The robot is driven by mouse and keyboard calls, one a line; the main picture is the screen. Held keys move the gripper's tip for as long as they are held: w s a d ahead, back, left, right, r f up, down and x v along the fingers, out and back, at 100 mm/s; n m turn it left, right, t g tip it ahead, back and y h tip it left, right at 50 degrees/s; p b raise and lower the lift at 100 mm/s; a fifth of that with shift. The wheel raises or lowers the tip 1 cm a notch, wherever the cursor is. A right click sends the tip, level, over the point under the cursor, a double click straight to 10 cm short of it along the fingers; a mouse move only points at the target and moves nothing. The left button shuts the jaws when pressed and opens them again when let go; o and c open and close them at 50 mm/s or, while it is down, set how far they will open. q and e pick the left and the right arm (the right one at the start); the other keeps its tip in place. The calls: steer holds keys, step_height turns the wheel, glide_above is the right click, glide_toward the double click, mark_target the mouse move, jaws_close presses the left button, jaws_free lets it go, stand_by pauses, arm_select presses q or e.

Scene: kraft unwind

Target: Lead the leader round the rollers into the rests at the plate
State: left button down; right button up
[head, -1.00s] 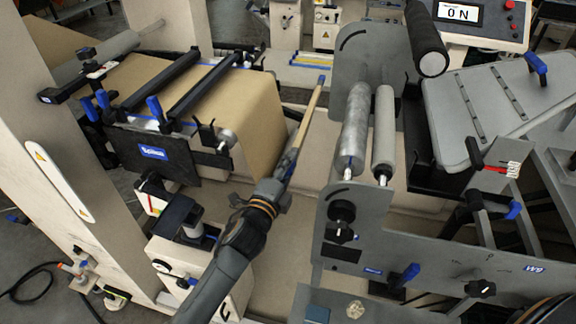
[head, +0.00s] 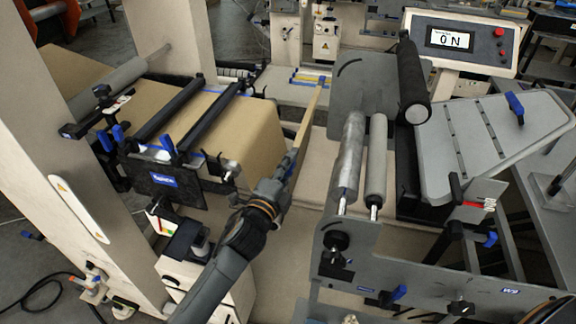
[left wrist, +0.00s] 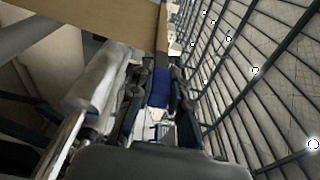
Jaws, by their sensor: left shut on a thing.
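The leader is brown web that hangs over the unwind's right side (head: 255,135). A thin tan bar (head: 308,120) with a blue far tip runs away from my left gripper (head: 284,178); it looks like the leader's edge seen nearly edge-on. My left gripper is shut on its near end. In the left wrist view a blue part (left wrist: 158,92) sits between the fingers below a brown surface (left wrist: 95,18). Two grey rollers (head: 348,160) (head: 376,160) stand right of the bar, apart from it, between grey side plates (head: 362,82). The rests cannot be made out. My right gripper is out of view.
A black roller (head: 411,80) stands behind the grey rollers. The white cabinet (head: 200,275) is close below my left arm. An open gap lies between unwind and rollers.

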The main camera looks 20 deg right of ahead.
arm_select(q)
steer(key=shift+r+p, duration=0.6)
steer(key=shift+r, duration=0.5)
steer(key=shift+r, duration=0.3)
steer(key=r+p, duration=0.3)
steer(key=d+r+p, duration=0.1)
steer(key=shift+s+r, duration=0.25)
steer(key=shift+s, duration=0.1)
steer(key=shift+f, duration=0.1)
